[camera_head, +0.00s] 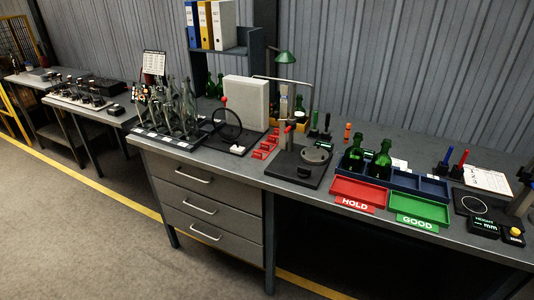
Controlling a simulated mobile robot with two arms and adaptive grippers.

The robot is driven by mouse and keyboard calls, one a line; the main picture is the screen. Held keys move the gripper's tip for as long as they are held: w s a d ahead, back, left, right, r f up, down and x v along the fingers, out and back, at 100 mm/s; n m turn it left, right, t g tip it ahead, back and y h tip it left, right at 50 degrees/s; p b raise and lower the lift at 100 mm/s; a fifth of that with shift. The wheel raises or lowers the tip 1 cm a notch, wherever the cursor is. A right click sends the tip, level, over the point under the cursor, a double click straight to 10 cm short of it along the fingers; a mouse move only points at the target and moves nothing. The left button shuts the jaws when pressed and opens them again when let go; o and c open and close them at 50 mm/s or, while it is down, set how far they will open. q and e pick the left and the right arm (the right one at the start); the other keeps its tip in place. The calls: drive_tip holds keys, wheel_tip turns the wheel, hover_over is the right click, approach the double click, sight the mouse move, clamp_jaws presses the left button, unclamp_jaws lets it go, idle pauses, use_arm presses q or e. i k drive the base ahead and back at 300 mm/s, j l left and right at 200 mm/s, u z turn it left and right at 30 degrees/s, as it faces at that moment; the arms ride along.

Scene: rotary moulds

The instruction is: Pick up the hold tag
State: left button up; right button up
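No separate tag marked as a hold tag can be made out at this size. A red tray (363,190) with a white HOLD label (355,204) on its front sits near the front edge of the right-hand bench. Neither of my grippers is in view.
A green GOOD tray (420,207) adjoins the red one. Two green bottles (381,160) stand in a blue compartment tray (436,188) behind. Clear bottles (187,108) crowd the bench's left end. A height display (484,226) is at the right. Grey floor (90,220) is clear.

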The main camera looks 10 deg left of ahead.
sight(257, 155)
drive_tip(key=i+u, duration=0.15)
drive_tip(key=i, duration=1.2)
